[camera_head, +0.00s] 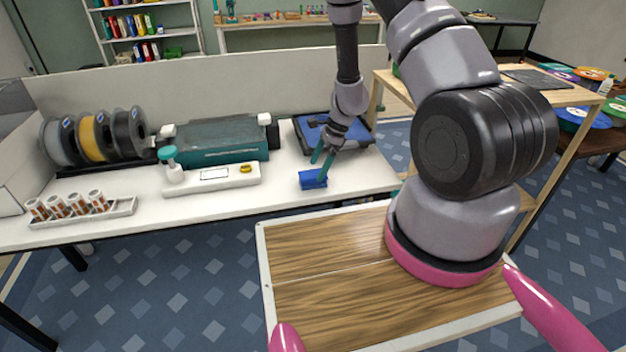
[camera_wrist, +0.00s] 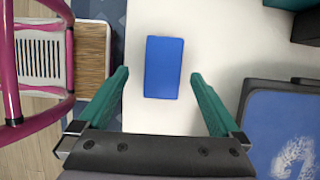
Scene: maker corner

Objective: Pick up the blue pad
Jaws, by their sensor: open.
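The blue pad (camera_head: 312,179) is a small blue block on the white table near its front edge. In the wrist view the blue pad (camera_wrist: 163,67) lies flat and shows as an upright rectangle. My gripper (camera_head: 323,164) is just above the pad in the head view, its two teal fingers spread. In the wrist view my gripper (camera_wrist: 160,84) has one finger on each side of the pad, with a gap on both sides. Nothing is held. I cannot tell the exact height of the fingertips above the table.
A blue-topped dark tray (camera_head: 310,133) lies behind and right of the pad; it also shows in the wrist view (camera_wrist: 262,125). A white strip with a pump bottle (camera_head: 172,172), a teal machine (camera_head: 222,143), filament spools (camera_head: 100,137) and a rack of vials (camera_head: 80,207) stand left.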

